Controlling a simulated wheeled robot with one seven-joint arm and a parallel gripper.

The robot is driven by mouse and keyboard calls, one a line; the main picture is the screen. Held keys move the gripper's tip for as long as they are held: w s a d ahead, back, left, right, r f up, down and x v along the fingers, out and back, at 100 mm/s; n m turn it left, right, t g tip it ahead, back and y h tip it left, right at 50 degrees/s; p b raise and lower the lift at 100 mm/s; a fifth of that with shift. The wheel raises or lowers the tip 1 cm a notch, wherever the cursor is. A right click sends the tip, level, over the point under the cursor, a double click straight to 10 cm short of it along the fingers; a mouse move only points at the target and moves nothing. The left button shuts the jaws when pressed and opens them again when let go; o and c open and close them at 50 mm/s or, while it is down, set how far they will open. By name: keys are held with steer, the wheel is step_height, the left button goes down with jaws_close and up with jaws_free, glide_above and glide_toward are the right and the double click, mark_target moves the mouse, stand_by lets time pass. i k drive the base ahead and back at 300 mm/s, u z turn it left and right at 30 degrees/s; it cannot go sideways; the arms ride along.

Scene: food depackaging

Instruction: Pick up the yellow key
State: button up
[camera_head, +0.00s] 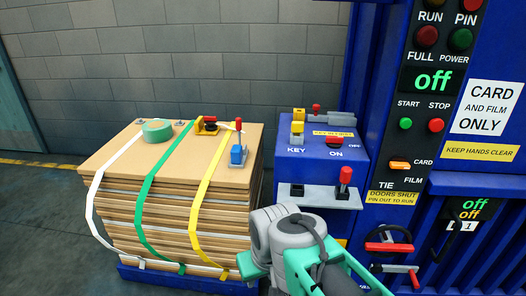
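A yellow block-shaped piece (298,114), which looks like the yellow key, stands upright on a grey fitting above the word KEY. It is on top of the blue control box (345,170), left of a red knob marked ON. My arm rises from the bottom centre, grey with teal parts, below and in front of the box. Its end (290,240) is well apart from the yellow piece. No fingertips can be made out, so I cannot tell whether my gripper is open or shut.
A red-knobbed lever (345,178) juts from the box front. A blue machine fills the right.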

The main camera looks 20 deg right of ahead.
mark_target(297, 127)
steer(key=z, duration=0.7)
steer(key=k, duration=0.15)
steer(key=u, duration=1.5)
steer(key=i, duration=0.9)
steer(key=z, duration=0.7)
